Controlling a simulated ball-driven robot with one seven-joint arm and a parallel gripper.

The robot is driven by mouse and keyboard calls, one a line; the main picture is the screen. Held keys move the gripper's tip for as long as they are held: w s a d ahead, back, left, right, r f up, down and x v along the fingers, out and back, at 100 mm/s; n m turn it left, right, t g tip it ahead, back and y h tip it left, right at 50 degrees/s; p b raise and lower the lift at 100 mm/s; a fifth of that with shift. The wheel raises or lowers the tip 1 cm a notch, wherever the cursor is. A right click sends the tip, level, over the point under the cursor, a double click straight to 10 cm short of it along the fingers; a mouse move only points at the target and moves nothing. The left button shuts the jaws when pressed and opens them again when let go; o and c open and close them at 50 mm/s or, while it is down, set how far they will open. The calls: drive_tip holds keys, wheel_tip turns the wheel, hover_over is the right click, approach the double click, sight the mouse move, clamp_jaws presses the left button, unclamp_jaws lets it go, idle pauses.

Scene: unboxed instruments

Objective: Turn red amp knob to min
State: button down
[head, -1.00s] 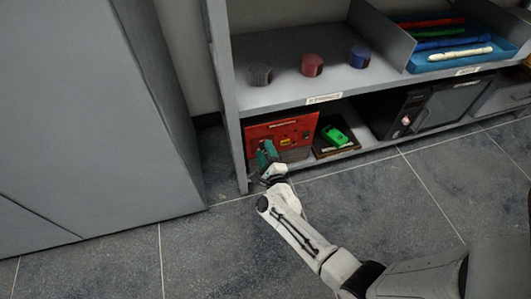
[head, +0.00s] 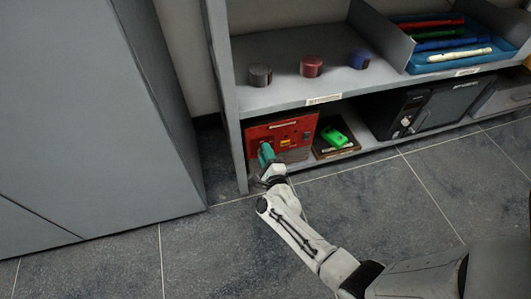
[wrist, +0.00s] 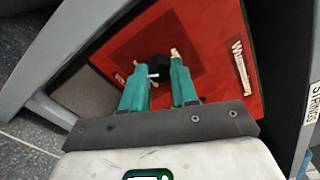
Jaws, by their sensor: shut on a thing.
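The red amp (head: 296,131) stands on the lower shelf at its left end, its red front panel facing out. In the wrist view the panel (wrist: 205,25) fills the upper middle, tilted in the picture. A small dark knob (wrist: 159,64) sits on a darker patch of the panel, between the teal fingers. My gripper (wrist: 164,66) is shut on this knob, with its fingertips close to the panel. In the head view my gripper (head: 266,151) is at the amp's lower left front and hides the knob there. The knob's pointer and its setting cannot be made out.
A green pedal (head: 334,137) on a dark base stands right of the red amp, with a dark amp (head: 397,118) beyond. Grey, red and blue round pieces sit on the upper shelf (head: 300,90). A grey cabinet (head: 80,120) stands left. The floor in front is clear.

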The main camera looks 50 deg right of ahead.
drive_tip(key=shift+f+m+p, duration=0.1)
drive_tip(key=shift+m+p, duration=2.75)
drive_tip(key=shift+m, duration=12.85)
drive_tip(key=shift+a, duration=0.1)
drive_tip(key=c, duration=0.9)
unclamp_jaws()
drive_tip(key=shift+o, duration=0.2)
